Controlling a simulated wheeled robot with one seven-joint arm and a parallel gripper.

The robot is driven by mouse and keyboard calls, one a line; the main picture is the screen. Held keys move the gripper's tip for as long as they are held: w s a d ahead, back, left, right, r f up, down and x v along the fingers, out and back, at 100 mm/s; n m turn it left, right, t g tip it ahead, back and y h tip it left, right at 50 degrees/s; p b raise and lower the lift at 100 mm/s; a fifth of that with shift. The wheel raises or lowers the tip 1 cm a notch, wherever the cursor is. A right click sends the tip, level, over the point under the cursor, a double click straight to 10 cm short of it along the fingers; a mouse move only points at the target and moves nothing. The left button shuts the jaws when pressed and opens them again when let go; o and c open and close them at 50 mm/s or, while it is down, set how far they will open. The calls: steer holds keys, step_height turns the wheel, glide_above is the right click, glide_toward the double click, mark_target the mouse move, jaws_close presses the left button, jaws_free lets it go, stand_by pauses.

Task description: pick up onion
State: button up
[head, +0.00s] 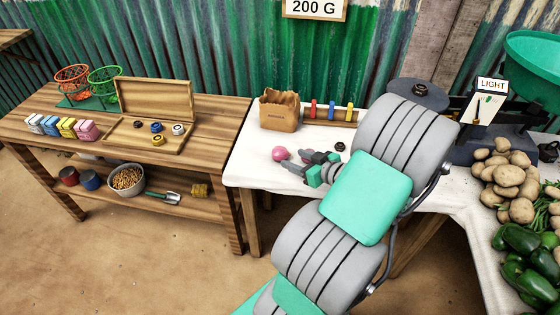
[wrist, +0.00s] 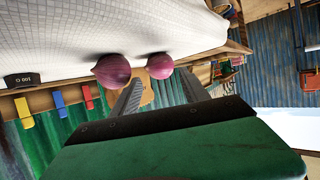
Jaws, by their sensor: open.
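Two purple-pink onions lie on the white cloth of the stall table. In the wrist view one onion (wrist: 159,66) shows just beyond and between the fingertips of my gripper (wrist: 160,80). The other onion (wrist: 112,70) shows to its left, outside the left finger. In the head view one onion (head: 280,153) sits just left of my gripper (head: 293,161); the other is mostly hidden by the gripper. My gripper is open and empty, and its fingers reach low over the cloth. I cannot tell whether a finger touches an onion.
A paper bag (head: 279,112) and a rack of coloured pieces (head: 331,114) stand behind. A black weight (head: 340,147) lies right of the gripper. Potatoes (head: 508,178) and green peppers (head: 526,262) fill the right side. The cloth's front edge is close to the gripper.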

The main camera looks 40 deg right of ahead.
mark_target(284, 153)
steer(key=x, duration=0.6)
steer(key=shift+w, duration=0.35)
steer(key=shift+c, duration=0.3)
steer(key=c, duration=0.9)
steer(key=shift+c, duration=0.4)
steer(key=shift+r, duration=0.2)
